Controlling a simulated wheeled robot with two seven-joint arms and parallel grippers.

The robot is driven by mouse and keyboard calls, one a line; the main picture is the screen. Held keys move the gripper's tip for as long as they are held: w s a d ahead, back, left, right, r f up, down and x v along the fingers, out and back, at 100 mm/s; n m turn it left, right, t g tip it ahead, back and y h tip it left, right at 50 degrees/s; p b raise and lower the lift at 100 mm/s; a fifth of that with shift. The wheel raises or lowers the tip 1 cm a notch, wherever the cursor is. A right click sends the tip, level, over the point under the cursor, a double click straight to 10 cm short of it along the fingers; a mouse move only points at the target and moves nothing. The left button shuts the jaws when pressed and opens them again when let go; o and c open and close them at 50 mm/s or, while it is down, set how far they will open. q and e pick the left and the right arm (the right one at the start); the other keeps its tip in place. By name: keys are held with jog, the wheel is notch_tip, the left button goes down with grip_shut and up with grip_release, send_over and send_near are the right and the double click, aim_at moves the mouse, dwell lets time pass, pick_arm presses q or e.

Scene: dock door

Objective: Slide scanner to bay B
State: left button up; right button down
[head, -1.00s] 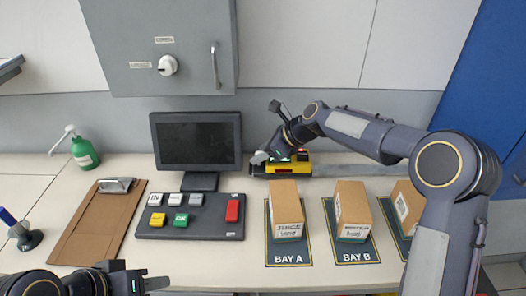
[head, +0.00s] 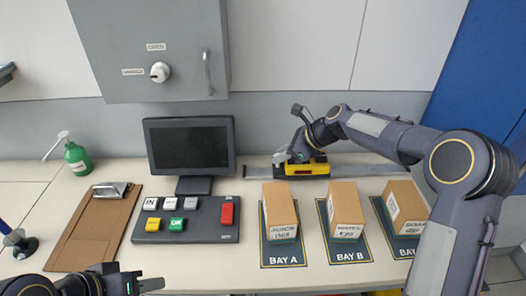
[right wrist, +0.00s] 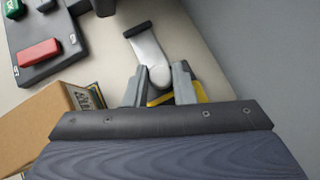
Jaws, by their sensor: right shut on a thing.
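The yellow and black scanner (head: 301,169) sits on the grey rail (head: 365,171) at the back of the bench. It stands behind the gap between the bay A mat (head: 283,262) and the bay B mat (head: 350,256), left of bay B. My right gripper (head: 293,157) is shut on the scanner from above. In the right wrist view a rounded pale part lies between the fingers (right wrist: 159,88), with a little yellow scanner body (right wrist: 160,99) below. The fingers hide most of the scanner there. My left gripper (head: 150,284) is low at the left, away from the scanner; its opening is unclear.
Cardboard boxes stand on the mats in front of the rail: one on bay A (head: 279,211), one on bay B (head: 345,209), one farther right (head: 404,207). A monitor (head: 189,146) and button panel (head: 188,219) stand left. The rail right of the scanner looks clear.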

jog(key=d+p, duration=0.1)
jog(key=d, duration=0.7)
jog(key=shift+d+p, duration=0.3)
jog(key=shift+p, duration=0.05)
jog(key=c, duration=1.2)
grip_release()
jog(key=b+v, duration=0.1)
jog(key=v, duration=0.6)
jog(key=shift+d+r, duration=0.25)
jog(key=shift+d, duration=0.05)
jog(key=shift+s, duration=0.15)
